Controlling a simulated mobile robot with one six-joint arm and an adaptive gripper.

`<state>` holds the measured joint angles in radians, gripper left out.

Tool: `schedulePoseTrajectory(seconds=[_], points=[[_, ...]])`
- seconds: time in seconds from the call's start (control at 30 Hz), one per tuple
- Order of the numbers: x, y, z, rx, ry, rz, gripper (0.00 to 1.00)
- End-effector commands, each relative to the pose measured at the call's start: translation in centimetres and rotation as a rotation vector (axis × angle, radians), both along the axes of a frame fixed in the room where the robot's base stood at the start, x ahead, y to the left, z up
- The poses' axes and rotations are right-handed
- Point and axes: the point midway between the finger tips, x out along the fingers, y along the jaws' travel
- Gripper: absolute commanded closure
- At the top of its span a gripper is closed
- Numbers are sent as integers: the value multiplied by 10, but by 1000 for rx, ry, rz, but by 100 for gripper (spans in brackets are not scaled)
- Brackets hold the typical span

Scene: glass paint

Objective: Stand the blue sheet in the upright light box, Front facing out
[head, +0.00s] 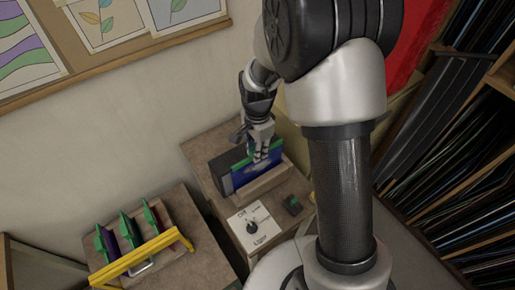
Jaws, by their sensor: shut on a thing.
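The blue sheet (243,177) has a green strip along its top edge. It stands near upright at the light box, between the dark back panel (226,165) and the wooden front ledge (267,184). My gripper (263,155) comes from above and is shut on the sheet near its green top edge. The sheet's lower edge is hidden by the ledge, so I cannot tell whether it rests on the bottom. I cannot make out any Front marking on the face.
A white panel with a knob (253,225) is in front of the ledge, with a small dark block (292,204) to its right. A yellow-barred rack (143,258) with several green-edged sheets stands at lower left. Tall shelves of sheets (470,150) fill the right.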

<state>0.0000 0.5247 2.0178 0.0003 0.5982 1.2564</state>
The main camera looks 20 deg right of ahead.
Motion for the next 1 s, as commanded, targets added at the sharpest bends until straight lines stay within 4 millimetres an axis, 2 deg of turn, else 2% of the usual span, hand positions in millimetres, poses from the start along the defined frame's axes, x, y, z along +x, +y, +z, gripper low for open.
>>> schedulePoseTrajectory(seconds=[0.8, 0.83, 1.0], points=[[10, 3, -5, 1, -6, 0, 100], [10, 3, -5, 1, -6, 0, 80], [9, 3, -5, 1, -5, 0, 69]])
